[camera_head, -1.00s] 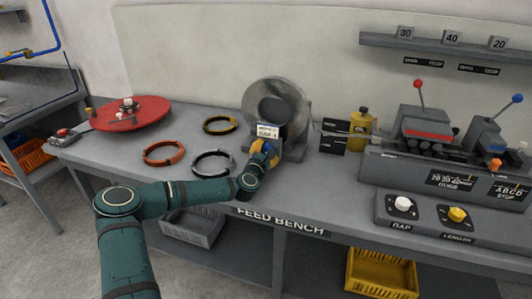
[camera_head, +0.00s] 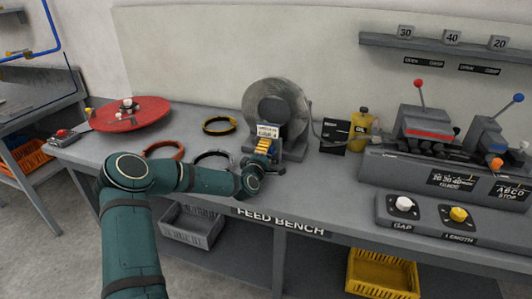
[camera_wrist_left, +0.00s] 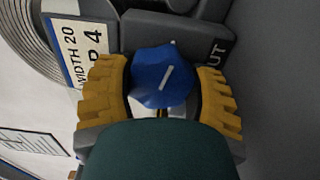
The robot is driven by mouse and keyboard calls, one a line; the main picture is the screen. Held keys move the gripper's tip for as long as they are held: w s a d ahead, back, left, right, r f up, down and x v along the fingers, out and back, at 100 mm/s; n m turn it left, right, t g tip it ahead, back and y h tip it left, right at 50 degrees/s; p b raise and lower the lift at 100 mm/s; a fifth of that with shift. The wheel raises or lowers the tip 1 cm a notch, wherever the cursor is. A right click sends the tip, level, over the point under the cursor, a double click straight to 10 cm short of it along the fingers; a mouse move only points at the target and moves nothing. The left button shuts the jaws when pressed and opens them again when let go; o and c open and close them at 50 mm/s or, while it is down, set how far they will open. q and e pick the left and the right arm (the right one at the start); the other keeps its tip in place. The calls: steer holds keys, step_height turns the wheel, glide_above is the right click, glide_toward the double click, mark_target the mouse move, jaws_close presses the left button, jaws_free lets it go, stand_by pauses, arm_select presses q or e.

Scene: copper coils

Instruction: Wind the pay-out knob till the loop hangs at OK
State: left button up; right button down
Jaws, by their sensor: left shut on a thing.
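The blue pay-out knob (camera_wrist_left: 160,76) with a white pointer line sits between the yellow fingers of my left gripper (camera_wrist_left: 158,88) in the left wrist view. My left gripper (camera_head: 262,148) is shut on this knob at the front of the reel stand; the knob is mostly hidden in the head view. The grey coil reel (camera_head: 272,98) stands upright behind it. The thin loop (camera_head: 317,131) hangs from the reel's right side and crosses a dark marked board (camera_head: 333,147). The board's markings are too small to tell which one the loop meets. My right gripper is out of view.
An orange ring (camera_head: 165,147), a yellow-black ring (camera_head: 219,125) and a grey ring lie left of the reel. A yellow oil can (camera_head: 359,131) stands right of the board. GAP (camera_head: 402,204) and LENGTH (camera_head: 458,215) knobs sit at the front right.

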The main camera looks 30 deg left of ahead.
arm_select(q)
steer(key=shift+f+m, duration=0.1)
steer(key=shift+m, duration=0.6)
steer(key=o, duration=1.2)
steer(key=shift+s, duration=0.1)
steer(key=shift+s+d+f, duration=0.1)
steer(key=shift+s+d, duration=0.05)
steer(key=shift+s, duration=0.4)
steer(key=shift+v, duration=3.45)
steer(key=shift+r, duration=0.25)
